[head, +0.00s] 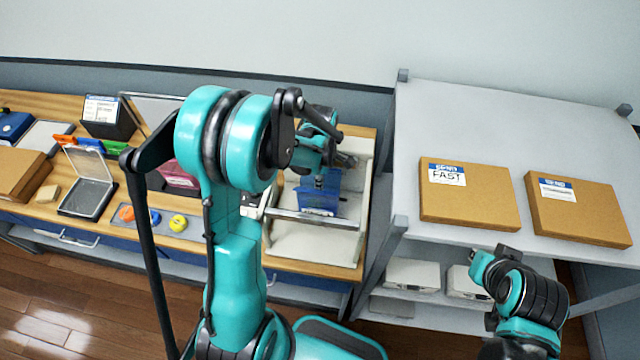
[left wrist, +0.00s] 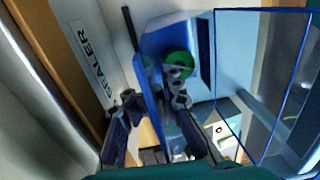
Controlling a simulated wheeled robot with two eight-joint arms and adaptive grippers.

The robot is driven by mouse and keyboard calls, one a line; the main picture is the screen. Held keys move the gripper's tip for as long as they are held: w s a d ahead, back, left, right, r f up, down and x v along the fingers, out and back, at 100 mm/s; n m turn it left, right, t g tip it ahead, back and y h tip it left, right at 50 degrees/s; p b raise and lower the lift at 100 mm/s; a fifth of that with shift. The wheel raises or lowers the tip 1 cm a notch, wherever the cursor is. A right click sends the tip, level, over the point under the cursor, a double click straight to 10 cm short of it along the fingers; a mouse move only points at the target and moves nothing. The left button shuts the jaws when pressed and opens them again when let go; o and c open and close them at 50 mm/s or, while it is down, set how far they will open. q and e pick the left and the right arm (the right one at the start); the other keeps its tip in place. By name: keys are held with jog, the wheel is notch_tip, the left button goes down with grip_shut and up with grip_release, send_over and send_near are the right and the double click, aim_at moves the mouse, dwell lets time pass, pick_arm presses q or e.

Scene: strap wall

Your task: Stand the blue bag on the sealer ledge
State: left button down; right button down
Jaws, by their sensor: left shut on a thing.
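The blue bag (head: 318,198) is a see-through blue pouch at the sealer station (head: 310,245), a pale frame with a metal bar across it. My left gripper (head: 322,172) is over the bag, shut on its upper part. In the left wrist view, the bag's blue side (left wrist: 152,95) stands between the two dark fingers (left wrist: 150,120), and a green disc shows beside it. A SEALER label (left wrist: 88,58) is at the left of that view. I cannot tell whether the bag's bottom touches the ledge.
Right of the sealer stands a grey shelf unit (head: 450,120) with two cardboard boxes (head: 470,205) (head: 580,215) on top. Left on the wooden bench are an open clear-lidded case (head: 88,190), coloured clips, a pink bag (head: 178,178) and a dark box (head: 108,122).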

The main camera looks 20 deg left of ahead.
pick_arm(q)
jog(key=shift+f, duration=0.3)
jog(key=shift+w, duration=0.1)
jog(key=c, duration=1.3)
grip_release()
jog(key=shift+r, duration=0.1)
notch_tip(320, 180, up, 12)
jog(key=p, duration=0.7)
jog(key=shift+p, duration=0.35)
